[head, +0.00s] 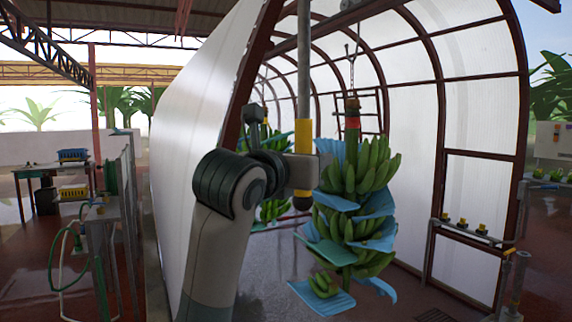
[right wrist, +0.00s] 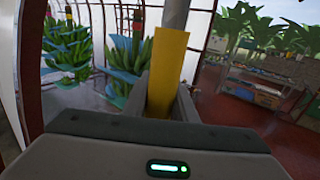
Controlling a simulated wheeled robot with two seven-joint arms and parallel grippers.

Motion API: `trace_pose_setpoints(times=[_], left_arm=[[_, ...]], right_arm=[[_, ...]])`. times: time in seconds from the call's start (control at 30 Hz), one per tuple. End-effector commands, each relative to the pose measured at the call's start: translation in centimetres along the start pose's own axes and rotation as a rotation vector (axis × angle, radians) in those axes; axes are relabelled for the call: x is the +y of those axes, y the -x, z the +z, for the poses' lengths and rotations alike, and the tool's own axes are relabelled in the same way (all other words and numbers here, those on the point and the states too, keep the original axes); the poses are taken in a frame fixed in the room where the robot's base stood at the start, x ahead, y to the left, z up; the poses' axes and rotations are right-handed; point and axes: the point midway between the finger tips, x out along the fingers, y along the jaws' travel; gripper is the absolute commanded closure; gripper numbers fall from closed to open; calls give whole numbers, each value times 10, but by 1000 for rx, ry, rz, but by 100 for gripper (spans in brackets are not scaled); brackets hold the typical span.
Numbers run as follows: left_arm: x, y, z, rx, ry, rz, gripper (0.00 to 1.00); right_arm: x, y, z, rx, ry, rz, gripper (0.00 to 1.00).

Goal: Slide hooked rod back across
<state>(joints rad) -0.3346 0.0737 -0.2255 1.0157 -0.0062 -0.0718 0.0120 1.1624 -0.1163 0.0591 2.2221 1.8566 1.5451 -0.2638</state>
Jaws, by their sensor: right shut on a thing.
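A long grey rod (head: 304,70) with a yellow grip section (head: 303,140) and a dark lower end hangs upright in the head view. Its top runs out of the picture, so its hook is hidden. My right gripper (head: 304,172) is shut on the yellow section. The right wrist view shows the yellow section (right wrist: 168,65) between the fingers. My left gripper is not in view.
Another banana stem (head: 270,212) hangs behind my arm. An arched tunnel with white panels (head: 470,90) surrounds the stems. Tables with crates (head: 73,155) stand at left.

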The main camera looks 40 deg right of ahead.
Motion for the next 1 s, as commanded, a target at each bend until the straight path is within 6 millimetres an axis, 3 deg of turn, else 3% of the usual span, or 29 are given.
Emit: trace_pose_setpoints(times=[0.3, 0.43, 0.63, 0.67, 0.73, 1.0], left_arm=[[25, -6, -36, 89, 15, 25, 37], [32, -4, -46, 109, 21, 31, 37], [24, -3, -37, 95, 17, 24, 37], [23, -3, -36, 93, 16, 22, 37], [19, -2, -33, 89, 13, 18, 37], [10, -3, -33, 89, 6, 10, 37]], right_arm=[[-33, -48, 3, -10, -3, -1, 100], [-36, -53, 4, -10, -3, 0, 100], [-36, -52, 4, -10, -2, -1, 100], [-36, -52, 4, -9, -2, -1, 73], [-36, -52, 4, -9, -3, -1, 57], [-36, -52, 2, -5, -2, -1, 57]])
